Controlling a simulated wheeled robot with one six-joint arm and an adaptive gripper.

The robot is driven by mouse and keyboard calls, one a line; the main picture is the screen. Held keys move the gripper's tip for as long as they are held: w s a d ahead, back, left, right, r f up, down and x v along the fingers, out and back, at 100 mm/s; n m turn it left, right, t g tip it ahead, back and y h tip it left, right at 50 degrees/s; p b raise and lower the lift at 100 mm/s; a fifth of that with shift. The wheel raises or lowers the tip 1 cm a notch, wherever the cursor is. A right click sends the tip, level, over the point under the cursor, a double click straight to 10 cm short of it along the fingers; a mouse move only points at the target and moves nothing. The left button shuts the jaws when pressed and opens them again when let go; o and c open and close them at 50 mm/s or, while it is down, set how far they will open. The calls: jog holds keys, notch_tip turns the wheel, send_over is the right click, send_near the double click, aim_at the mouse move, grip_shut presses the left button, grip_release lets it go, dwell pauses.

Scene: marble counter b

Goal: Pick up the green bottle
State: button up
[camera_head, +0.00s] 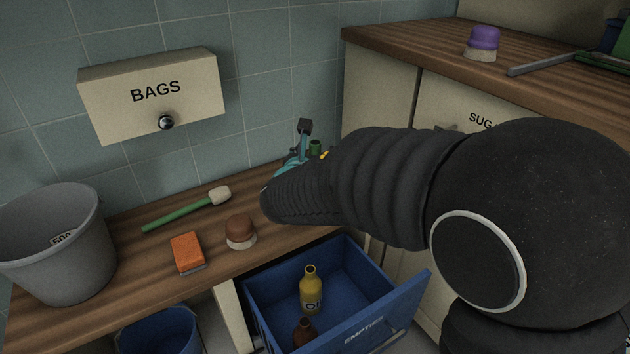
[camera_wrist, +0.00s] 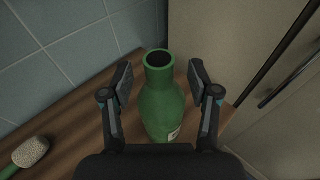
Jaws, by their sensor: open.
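The green bottle (camera_wrist: 161,105) stands upright on the wooden counter in the wrist view, near the corner by the tiled wall and a cabinet side. My gripper (camera_wrist: 161,78) is open, with one finger on each side of the bottle's neck and upper body. I cannot tell whether either finger touches it. In the head view my arm hides most of the bottle; a small green rim (camera_head: 315,147) shows behind it, beside the teal parts of my gripper (camera_head: 298,155).
A brush with a green handle (camera_head: 187,209), an orange sponge (camera_head: 187,252) and a brown-topped object (camera_head: 240,232) lie on the counter. A grey bucket (camera_head: 60,245) stands left. An open blue drawer (camera_head: 372,287) below holds a yellow bottle (camera_head: 311,290) and a brown bottle (camera_head: 303,333).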

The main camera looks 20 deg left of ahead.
jog(key=shift+w+f, duration=0.15)
jog(key=shift+w, duration=0.45)
grip_shut()
